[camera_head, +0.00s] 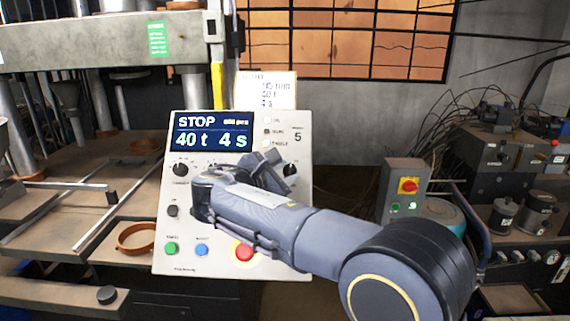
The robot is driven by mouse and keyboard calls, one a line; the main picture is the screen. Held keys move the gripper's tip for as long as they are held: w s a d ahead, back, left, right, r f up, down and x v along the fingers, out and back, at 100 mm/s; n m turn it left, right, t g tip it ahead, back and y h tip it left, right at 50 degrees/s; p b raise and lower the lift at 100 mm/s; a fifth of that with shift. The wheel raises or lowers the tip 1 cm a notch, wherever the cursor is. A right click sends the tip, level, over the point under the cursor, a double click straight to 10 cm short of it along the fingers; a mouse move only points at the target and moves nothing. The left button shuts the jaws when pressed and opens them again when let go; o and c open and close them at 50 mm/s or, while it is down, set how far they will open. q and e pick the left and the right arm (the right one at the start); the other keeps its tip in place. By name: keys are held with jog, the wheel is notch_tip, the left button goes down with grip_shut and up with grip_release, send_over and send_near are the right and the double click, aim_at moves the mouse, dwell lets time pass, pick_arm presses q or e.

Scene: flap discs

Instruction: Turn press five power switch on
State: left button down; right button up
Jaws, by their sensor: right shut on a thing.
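The pale control panel (165,255) of press 5 stands at centre, its display (211,133) lit with "STOP", "40 t" and "4 s". Black knobs show at its left (181,169) and right (290,170), with a small black switch (173,210) at lower left. My right gripper (267,163) is at the middle of the panel face, shut on a panel control. My own wrist hides that control, so I cannot tell which it is or how it is turned. My left gripper is not in view.
Green (170,249), blue (201,250) and red (244,252) buttons line the panel's bottom, the red one close to my forearm. A grey box (401,170) with a red-on-yellow switch stands to the right. An orange ring (136,238) lies on the bench at left.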

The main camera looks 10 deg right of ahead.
jog(key=shift+w+r+m+g+p, duration=0.15)
jog(key=shift+m+g+p, duration=1.1)
jog(key=shift+m, duration=0.35)
jog(key=o, duration=1)
jog(key=shift+c, duration=0.2)
jog(key=shift+a, duration=0.15)
jog(key=b+v, duration=0.1)
jog(key=v, duration=0.6)
jog(key=shift+s+a, duration=0.25)
